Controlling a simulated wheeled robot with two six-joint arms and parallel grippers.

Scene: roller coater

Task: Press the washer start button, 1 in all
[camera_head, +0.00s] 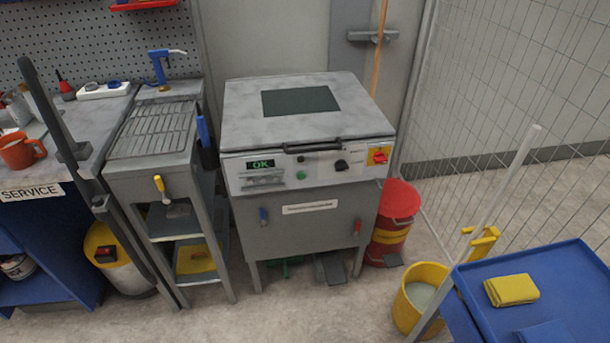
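The washer (300,232) is a grey metal cabinet on legs in the middle of the camera_head view, with its lid shut. Its sloped front panel holds a lit green display (260,164) reading "OK". A small green button (301,175) sits right of the display, below a dark round button (301,159). A black knob (341,165) and a red switch on a yellow plate (379,156) are further right. No label that names a start button is readable. Neither of my grippers is in view, and nothing covers the panel.
A grey draining stand (152,130) and a blue service bench (38,235) stand left. A red bin (390,235) is beside the washer's right side. A yellow bucket (418,300) and a blue cart (545,285) stand front right. Some floor before the washer is clear.

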